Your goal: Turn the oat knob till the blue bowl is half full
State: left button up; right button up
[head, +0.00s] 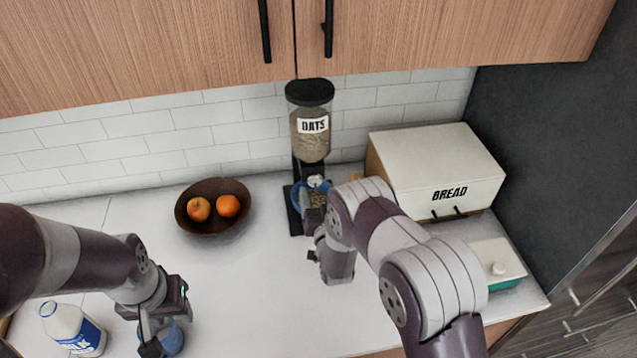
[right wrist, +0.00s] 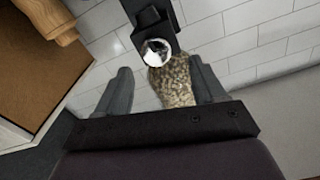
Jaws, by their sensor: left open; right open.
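The oat dispenser (head: 312,125) stands against the tiled wall, with a clear hopper labelled OATS. A white ring-shaped knob face (right wrist: 158,52) shows on its black body in the right wrist view. The blue bowl (head: 298,190) sits under the dispenser, partly hidden by my right arm. Some oats show inside its rim, but I cannot judge the level. My right gripper (right wrist: 163,85) is open in front of the dispenser, with a mass of oats (right wrist: 172,84) seen between its fingers.
A white bread box (head: 437,160) and a teal butter dish (head: 505,281) stand to the right. A white-and-blue bottle (head: 72,330) is at the front left. The middle of the counter is clear.

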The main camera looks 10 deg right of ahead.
aim_at(315, 182)
jog(key=shift+w+d, duration=0.25)
jog(key=shift+w, duration=0.25)
jog(key=shift+w+d, duration=0.25)
jog(key=shift+w, duration=0.2)
jog(key=shift+w+a+f, duration=0.1)
jog(key=shift+w+f, duration=0.05)
jog(key=shift+w, duration=0.35)
jog(key=shift+w+a+f, duration=0.1)
jog(key=shift+w, duration=0.35)
jog(key=shift+a, duration=0.25)
jog(key=shift+s+a+r, duration=0.1)
jog(key=shift+a+r, duration=0.05)
jog(key=shift+s, duration=0.1)
jog(key=shift+c, duration=0.3)
jog(key=shift+d, duration=0.45)
jog(key=c, duration=1)
pick_arm(q)
jog(key=shift+w+r, duration=0.3)
jog(key=shift+w, duration=0.2)
pick_arm(e)
jog(key=shift+a, duration=0.15)
